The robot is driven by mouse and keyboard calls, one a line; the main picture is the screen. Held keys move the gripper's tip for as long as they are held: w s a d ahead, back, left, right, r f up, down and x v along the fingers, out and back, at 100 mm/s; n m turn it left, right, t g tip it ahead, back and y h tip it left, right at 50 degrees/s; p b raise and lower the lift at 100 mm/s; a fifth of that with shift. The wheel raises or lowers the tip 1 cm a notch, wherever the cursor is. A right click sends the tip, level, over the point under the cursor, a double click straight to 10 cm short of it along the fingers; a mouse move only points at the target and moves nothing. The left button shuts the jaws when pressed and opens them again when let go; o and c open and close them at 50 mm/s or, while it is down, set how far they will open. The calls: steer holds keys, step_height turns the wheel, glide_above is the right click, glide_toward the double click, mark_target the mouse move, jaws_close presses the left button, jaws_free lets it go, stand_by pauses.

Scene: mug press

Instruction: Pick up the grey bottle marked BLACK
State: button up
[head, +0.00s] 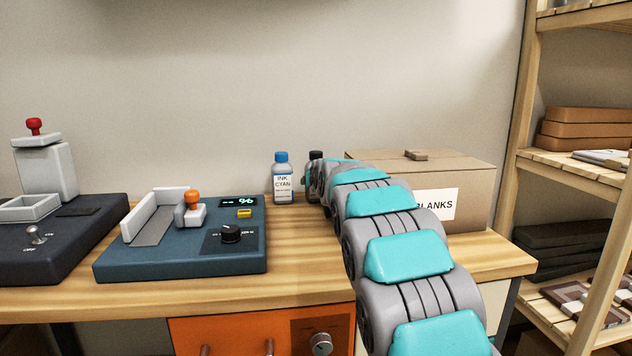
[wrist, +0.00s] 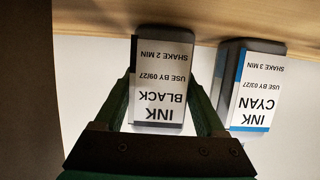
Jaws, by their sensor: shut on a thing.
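The grey bottle marked INK BLACK (wrist: 163,60) appears upside down in the wrist view, its label facing the camera. My gripper (wrist: 161,84) has one dark finger on each side of it and is shut on it. In the head view the bottle's black cap (head: 316,155) shows behind the end of my arm, which hides most of its body. The cap is about level with the neighbouring bottle's cap. I cannot tell whether the bottle's base touches the bench.
A grey bottle marked INK CYAN (head: 283,185) with a blue cap stands close beside it. A cardboard BLANKS box (head: 470,172) is on the right. A blue device (head: 180,262) is on the left of the wooden bench (head: 300,265). The wall is behind.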

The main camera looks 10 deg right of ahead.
jaws_close()
steer(key=shift+r, duration=0.1)
